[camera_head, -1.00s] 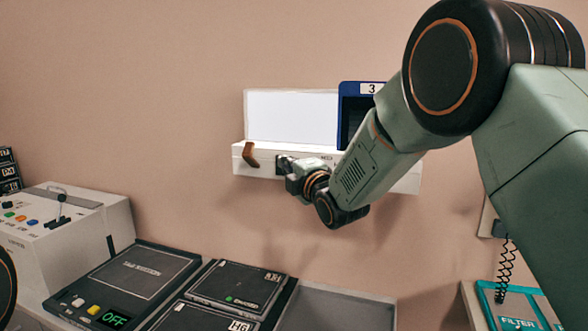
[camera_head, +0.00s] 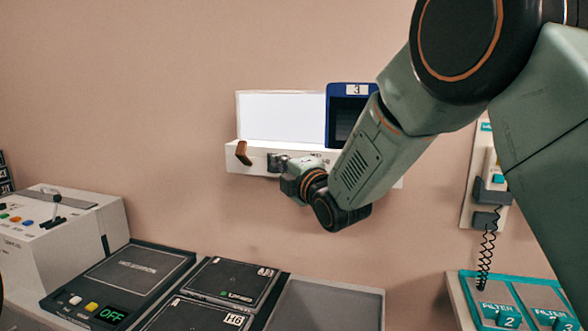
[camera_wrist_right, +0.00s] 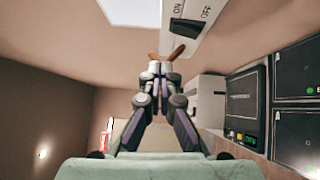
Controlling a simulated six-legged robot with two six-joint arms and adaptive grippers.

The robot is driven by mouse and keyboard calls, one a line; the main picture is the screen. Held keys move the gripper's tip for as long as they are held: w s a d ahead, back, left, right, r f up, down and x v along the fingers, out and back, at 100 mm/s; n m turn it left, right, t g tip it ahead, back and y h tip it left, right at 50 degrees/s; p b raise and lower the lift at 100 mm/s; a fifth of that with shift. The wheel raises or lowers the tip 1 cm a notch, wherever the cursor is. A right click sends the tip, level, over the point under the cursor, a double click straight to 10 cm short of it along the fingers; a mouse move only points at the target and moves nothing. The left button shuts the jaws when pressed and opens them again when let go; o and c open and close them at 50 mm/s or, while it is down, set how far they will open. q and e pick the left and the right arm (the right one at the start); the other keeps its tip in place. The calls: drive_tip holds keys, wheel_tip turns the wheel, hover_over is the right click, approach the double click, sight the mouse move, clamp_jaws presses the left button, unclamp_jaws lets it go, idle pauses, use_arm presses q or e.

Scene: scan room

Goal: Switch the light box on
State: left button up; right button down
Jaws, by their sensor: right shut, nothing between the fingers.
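The light box (camera_head: 233,156) is on the wall, a white housing with a bright white panel (camera_head: 281,117) above its ledge. A brown lever (camera_head: 243,153) sticks out at the ledge's left end. The right wrist view shows ON and OFF lettering on the housing (camera_wrist_right: 203,30), with a dark switch slot (camera_wrist_right: 187,28) between or below the words. My right gripper (camera_head: 272,162) is shut and empty, just right of the lever in the head view. In the right wrist view its tips (camera_wrist_right: 160,68) are close to the lever (camera_wrist_right: 177,52); contact cannot be told. My left gripper is out of view.
A blue device marked 3 (camera_head: 352,92) stands on the ledge, partly behind my right arm. Below are a console (camera_head: 60,235), a dark unit reading OFF (camera_head: 112,315), black cases (camera_head: 232,283) and a grey tray (camera_head: 330,305). Filter boxes (camera_head: 500,300) are at right.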

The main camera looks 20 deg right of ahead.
drive_tip(key=v, duration=0.3)
drive_tip(key=r+v, duration=0.1)
drive_tip(key=v, duration=0.1)
drive_tip(key=shift+s+r, duration=0.1)
drive_tip(key=shift+s, duration=0.35)
drive_tip(key=shift+s+a, duration=0.1)
